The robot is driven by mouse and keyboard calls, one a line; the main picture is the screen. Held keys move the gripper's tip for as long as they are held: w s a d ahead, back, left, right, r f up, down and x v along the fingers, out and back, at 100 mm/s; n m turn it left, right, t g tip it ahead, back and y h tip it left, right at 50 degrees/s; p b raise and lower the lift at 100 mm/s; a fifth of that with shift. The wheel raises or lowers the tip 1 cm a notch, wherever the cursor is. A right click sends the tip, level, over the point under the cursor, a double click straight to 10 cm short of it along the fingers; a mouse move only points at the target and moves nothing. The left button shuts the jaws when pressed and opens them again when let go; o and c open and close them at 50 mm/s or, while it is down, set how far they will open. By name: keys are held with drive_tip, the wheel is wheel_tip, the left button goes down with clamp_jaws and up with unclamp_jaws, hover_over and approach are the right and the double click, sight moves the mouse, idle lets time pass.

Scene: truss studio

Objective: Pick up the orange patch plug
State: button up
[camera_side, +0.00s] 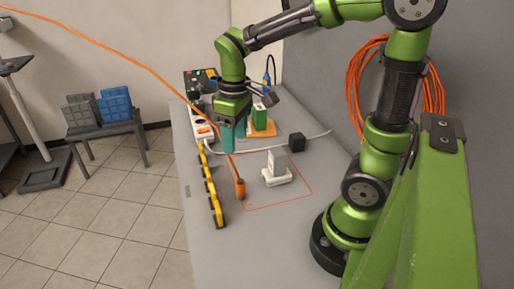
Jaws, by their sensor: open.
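The orange patch plug (240,188) lies on the grey table, near the left edge of a thin orange outline. An orange cable runs from it up and back past my gripper, then off to the upper left. My gripper (234,140) points down beyond the plug, farther back over the table, with teal fingers. It is open and apart from the plug. I see nothing between its fingers, though the gap is narrow from this side.
A white stand (277,170) is right of the plug, with a black block (296,143) behind it. A yellow and black strip (211,190) lines the left edge. A white power strip (203,128) and a green item on an orange base (262,128) stand farther back. The front table is clear.

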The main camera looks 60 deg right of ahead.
drive_tip(key=n, duration=0.1)
approach(240, 182)
drive_tip(key=f, duration=0.3)
drive_tip(key=a+f, duration=0.1)
drive_tip(key=f, duration=0.1)
drive_tip(key=shift+f, duration=0.25)
drive_tip(key=shift+d+f, duration=0.2)
drive_tip(key=shift+f, duration=1.1)
drive_tip(key=shift+d+f, duration=0.15)
drive_tip(key=shift+f, duration=1.2)
clamp_jaws()
